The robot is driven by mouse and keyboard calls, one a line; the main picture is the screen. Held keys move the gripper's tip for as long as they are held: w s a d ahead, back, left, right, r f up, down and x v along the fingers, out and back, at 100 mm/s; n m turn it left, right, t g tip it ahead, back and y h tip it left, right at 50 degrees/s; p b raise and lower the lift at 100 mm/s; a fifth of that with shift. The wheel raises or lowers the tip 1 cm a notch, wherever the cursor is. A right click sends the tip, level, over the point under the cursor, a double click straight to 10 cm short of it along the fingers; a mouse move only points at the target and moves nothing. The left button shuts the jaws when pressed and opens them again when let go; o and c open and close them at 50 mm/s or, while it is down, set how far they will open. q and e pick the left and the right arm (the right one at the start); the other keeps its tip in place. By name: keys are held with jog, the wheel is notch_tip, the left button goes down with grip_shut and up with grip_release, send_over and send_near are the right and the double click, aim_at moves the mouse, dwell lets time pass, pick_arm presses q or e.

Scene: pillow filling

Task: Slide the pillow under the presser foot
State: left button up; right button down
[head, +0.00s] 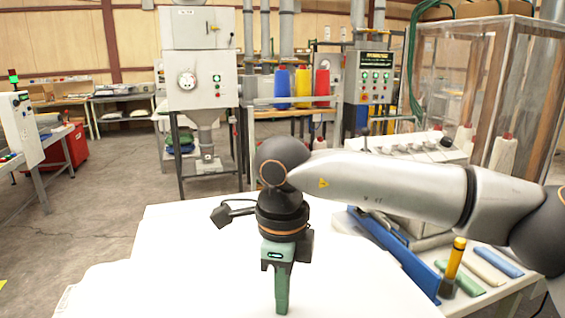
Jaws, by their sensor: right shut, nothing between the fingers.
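A broad white surface (200,245) fills the lower middle of the head view. Its lower left part (100,288) bulges out with a rounded, soft-looking edge and may be the pillow. White blends into white, so I cannot tell where pillow and table part. My right gripper (281,308) points down over this white area, fingers together and empty. I cannot tell its height above the surface. A pale machine with several knobs on top (415,146) stands behind my right arm, which hides part of it. I cannot make out a presser foot. My left gripper is out of view.
A clear-walled enclosure (500,80) stands behind. Open floor (80,225) lies to the left.

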jog(key=shift+f, duration=0.15)
jog(key=shift+f+b, duration=0.3)
jog(key=shift+b, duration=0.05)
jog(key=shift+w, duration=0.15)
jog(key=shift+w+p, duration=0.15)
jog(key=shift+p, duration=0.2)
jog(key=shift+w+a, duration=0.25)
jog(key=shift+w, duration=0.25)
jog(key=shift+d, duration=0.1)
